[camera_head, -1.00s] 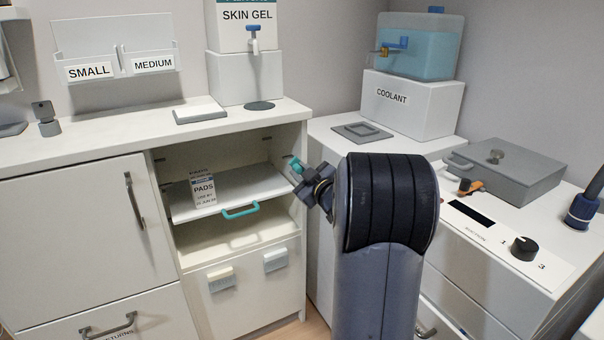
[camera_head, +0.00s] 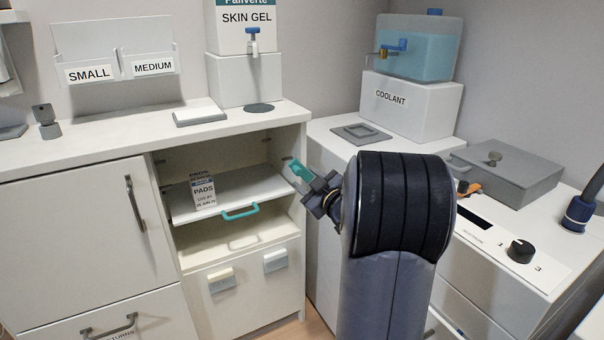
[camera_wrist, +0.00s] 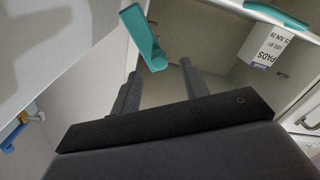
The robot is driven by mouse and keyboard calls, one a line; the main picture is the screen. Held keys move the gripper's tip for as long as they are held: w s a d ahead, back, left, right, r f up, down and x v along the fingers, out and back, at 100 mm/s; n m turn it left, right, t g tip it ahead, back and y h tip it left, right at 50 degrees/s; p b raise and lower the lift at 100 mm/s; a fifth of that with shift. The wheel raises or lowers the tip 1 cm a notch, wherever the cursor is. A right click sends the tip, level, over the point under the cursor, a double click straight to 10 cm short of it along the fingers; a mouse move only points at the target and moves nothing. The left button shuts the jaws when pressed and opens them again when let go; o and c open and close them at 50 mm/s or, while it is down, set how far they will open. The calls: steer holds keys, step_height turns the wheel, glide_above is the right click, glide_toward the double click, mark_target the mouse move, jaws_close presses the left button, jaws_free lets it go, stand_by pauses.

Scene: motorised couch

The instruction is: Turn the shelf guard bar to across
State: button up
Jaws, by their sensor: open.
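The teal guard bar (camera_head: 298,170) is at the right edge of the open shelf compartment and looks tilted; its exact angle is hard to tell. In the wrist view the bar (camera_wrist: 145,38) slants down, its thicker near end close to the gap between my fingertips. My gripper (camera_wrist: 160,70) is open, its two dark fingers apart, with no visible grip on the bar. In the head view my gripper (camera_head: 318,190) is just right of and below the bar, partly hidden by my wrist. The white shelf (camera_head: 240,190) carries a teal handle (camera_head: 240,212) at its front.
A PADS box (camera_head: 203,192) stands on the shelf; it also shows in the wrist view (camera_wrist: 266,46). The cabinet's right side panel (camera_head: 290,250) is close to my gripper. Right of my arm is a counter with a grey lidded box (camera_head: 505,175) and a black knob (camera_head: 521,250).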

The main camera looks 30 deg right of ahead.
mark_target(299, 173)
steer(key=s+p, duration=0.1)
steer(key=s, duration=0.6)
steer(key=shift+w+a, duration=0.1)
steer(key=shift+w, duration=0.05)
steer(key=w+b, duration=0.2)
steer(key=w, duration=0.8)
steer(key=shift+w+f, duration=0.1)
steer(key=shift+w, duration=0.25)
steer(key=shift+d+r, duration=0.2)
steer(key=shift+d, duration=0.05)
steer(key=shift+f, duration=0.15)
